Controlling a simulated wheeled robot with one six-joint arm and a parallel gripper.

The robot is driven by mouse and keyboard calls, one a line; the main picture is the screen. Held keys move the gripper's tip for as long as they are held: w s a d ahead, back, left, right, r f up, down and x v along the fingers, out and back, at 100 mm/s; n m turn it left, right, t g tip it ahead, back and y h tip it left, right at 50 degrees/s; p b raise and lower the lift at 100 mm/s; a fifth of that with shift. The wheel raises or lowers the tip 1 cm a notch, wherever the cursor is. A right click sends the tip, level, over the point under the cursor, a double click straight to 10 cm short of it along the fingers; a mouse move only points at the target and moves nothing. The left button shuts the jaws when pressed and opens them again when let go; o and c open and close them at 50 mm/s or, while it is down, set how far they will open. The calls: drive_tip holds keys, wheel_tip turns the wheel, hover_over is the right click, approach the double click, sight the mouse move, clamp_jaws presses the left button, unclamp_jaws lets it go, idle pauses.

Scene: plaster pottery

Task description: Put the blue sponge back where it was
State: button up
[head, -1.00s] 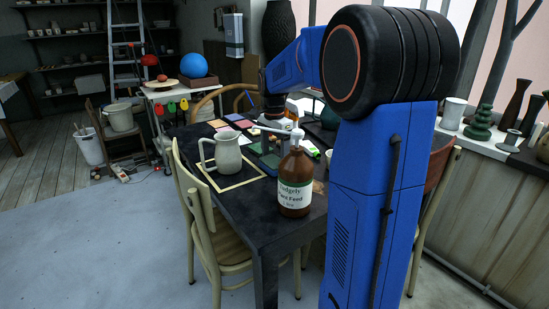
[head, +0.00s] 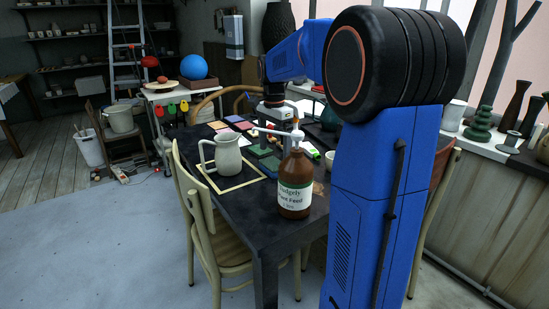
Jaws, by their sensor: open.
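My gripper (head: 279,124) is over the far half of the dark table, behind the pump top of a brown bottle (head: 294,185). It is raised above the table and open; its fingertips are small and partly hidden by the white pump. A darker green piece lies just behind the bottle, partly hidden. I cannot surely make out the blue sponge among the small things below my gripper.
A grey-white jug (head: 227,156) stands by a pale square frame (head: 238,185) on the dark table (head: 250,222). The bottle stands near the front edge. A wooden chair (head: 215,235) is at the left side.

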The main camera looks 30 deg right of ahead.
sight(274, 162)
wheel_tip(274, 162, up, 8)
idle(0.4)
drive_tip(key=shift+f, duration=0.1)
